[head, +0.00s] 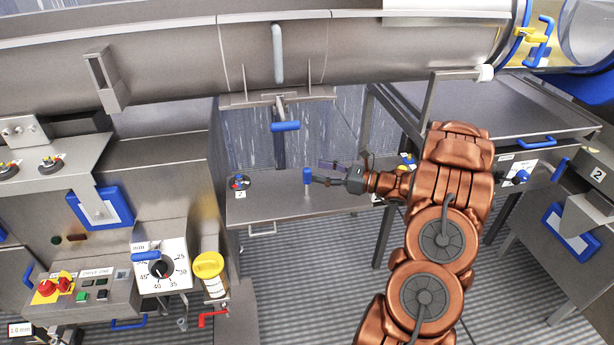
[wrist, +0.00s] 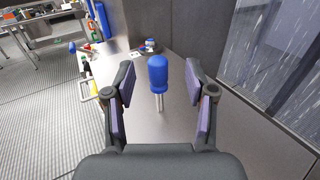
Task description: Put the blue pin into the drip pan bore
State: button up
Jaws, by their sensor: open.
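The blue pin (head: 307,177) stands upright on the grey metal table. In the wrist view the blue pin (wrist: 158,74) has a rounded blue grip and a bare metal shank below it. My gripper (head: 322,172) reaches in from the right, low over the table, with its fingers pointing at the pin. In the wrist view my gripper (wrist: 159,80) is open, with the pin ahead between the fingers and clear space on both sides. I cannot make out the drip pan bore in either view.
The grey table (head: 265,206) also bears a small round item with blue and red parts (head: 239,182) at its left end. A blue-handled lever (head: 285,126) hangs under the large drum (head: 180,62). A control cabinet with a dial (head: 160,264) stands left of the table.

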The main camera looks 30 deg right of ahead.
aim_at(307, 169)
jog(key=shift+f+p+x, duration=0.1)
jog(key=shift+p+x, duration=0.4)
jog(key=shift+x, duration=0.65)
jog(key=shift+f+p+x, duration=0.15)
jog(key=shift+p+x, duration=0.35)
jog(key=shift+x, duration=0.7)
jog(key=shift+s+a, duration=0.15)
grip_shut()
